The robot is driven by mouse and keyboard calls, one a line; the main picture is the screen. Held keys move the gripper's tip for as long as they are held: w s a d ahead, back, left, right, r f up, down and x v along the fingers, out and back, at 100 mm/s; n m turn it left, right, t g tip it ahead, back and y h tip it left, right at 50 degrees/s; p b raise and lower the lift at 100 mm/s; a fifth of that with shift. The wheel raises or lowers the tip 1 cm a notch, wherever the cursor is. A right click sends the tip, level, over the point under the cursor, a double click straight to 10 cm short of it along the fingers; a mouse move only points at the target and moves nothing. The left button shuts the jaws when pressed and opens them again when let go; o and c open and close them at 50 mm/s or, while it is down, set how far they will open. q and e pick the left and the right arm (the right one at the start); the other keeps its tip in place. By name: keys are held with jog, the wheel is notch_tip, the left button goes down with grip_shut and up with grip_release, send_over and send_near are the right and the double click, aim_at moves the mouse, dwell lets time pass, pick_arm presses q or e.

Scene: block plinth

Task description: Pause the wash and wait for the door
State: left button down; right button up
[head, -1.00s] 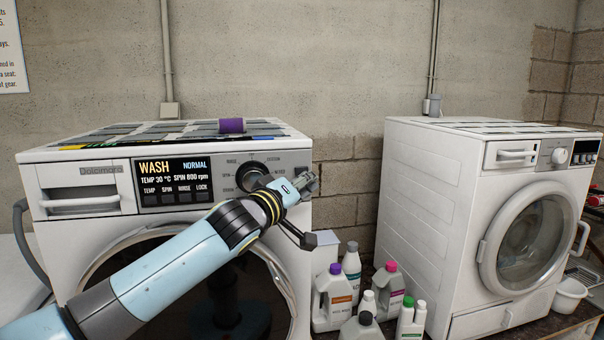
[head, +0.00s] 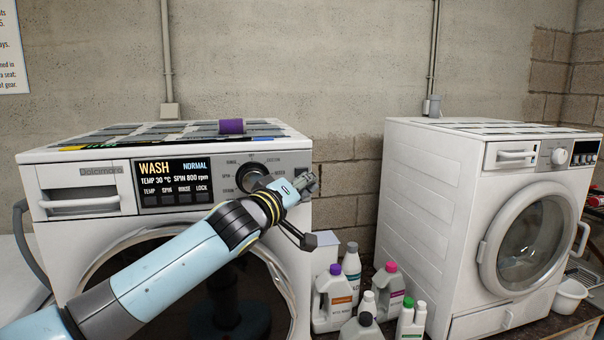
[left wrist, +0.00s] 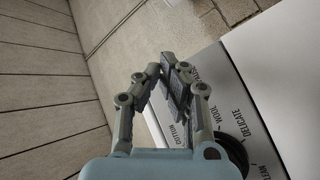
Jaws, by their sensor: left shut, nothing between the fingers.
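The left washing machine (head: 60,232) has a lit display (head: 175,180) reading WASH, NORMAL, TEMP 30 °C, SPIN 800 rpm. Its round door (head: 105,262) looks closed, though my arm hides much of it. A black dial (head: 250,174) sits right of the display. My left gripper (head: 311,183) is shut and empty at the panel's right end, just right of the dial. It hides part of the panel there, so I cannot tell whether it touches a button. In the left wrist view the shut fingers (left wrist: 172,82) are over the panel, near the dial (left wrist: 236,153). My right gripper is out of view.
A purple cylinder (head: 231,126) stands on top of the left machine. Detergent bottles (head: 333,298) stand between the machines. A second white washer (head: 430,205) is at the right, with a white bowl (head: 569,296) beside it.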

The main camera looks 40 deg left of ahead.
pick_arm(q)
jog(key=shift+w+a, duration=0.3)
jog(key=shift+a, duration=0.05)
dwell(0.3)
jog(key=shift+w+a, duration=0.2)
jog(key=shift+a, duration=0.05)
dwell(0.7)
dwell(0.3)
jog(key=shift+s+d+b, duration=0.5)
jog(key=shift+d, duration=0.1)
jog(key=shift+s+d, duration=1.65)
jog(key=shift+d, duration=0.25)
